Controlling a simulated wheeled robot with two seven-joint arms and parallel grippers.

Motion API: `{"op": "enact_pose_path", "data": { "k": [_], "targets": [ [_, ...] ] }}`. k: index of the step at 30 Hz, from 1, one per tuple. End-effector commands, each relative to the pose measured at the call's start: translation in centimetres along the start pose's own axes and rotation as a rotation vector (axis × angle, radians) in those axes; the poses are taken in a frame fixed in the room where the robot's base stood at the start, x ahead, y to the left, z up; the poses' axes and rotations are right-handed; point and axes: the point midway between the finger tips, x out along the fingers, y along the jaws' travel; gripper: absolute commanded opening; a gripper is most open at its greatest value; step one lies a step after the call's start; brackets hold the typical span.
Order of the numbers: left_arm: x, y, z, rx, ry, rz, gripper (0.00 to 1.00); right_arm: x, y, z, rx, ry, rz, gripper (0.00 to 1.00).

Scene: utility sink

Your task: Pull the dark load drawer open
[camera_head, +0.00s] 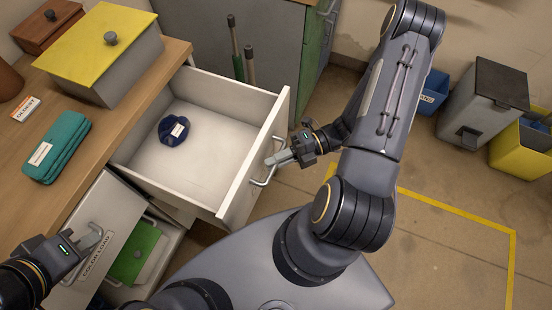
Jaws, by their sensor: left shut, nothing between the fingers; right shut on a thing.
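The white upper drawer (205,93) stands well open under the wooden counter. A dark blue folded item with a white tag (174,130) lies in it. No label shows on this drawer, so I cannot read whether it is the dark load drawer. My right gripper (278,158) is shut on the metal handle (264,182) at its front. A lower drawer front marked "COLOR LOAD" (112,238) shows at the lower left. My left gripper (95,237) is shut and empty in front of it; I cannot tell if they touch.
On the counter (140,88) are a yellow-lidded box (100,45), a teal folded cloth (57,147) and a brown box (45,25). A green item (135,255) shows beside the lower drawer front. Bins (485,95) stand at the right. Taped floor (450,240) is clear.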

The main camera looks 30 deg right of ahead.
Motion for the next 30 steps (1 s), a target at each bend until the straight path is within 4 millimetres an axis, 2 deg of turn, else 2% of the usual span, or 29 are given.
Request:
{"op": "enact_pose_path", "data": {
  "k": [3, 4, 8, 19, 30],
  "targets": [
    [0.0, 0.0, 0.0, 0.000, 0.000, 0.000, 0.00, 0.0, -0.1, 0.0, 0.000, 0.000, -0.002, 0.00],
    [0.0, 0.0, 0.0, 0.000, 0.000, 0.000, 0.00, 0.0, 0.0, 0.0, 0.000, -0.001, -0.002, 0.17],
    [0.0, 0.0, 0.0, 0.000, 0.000, 0.000, 0.00, 0.0, 0.0, 0.0, 0.000, -0.001, -0.002, 0.34],
    [0.0, 0.0, 0.0, 0.000, 0.000, 0.000, 0.00, -0.6, 0.0, 0.1, -0.001, -0.003, -0.002, 0.34],
    [0.3, -0.1, 0.1, 0.000, 0.000, 0.000, 0.00, -6.5, -0.1, 0.1, -0.001, -0.004, -0.004, 0.34]
  ]
}}
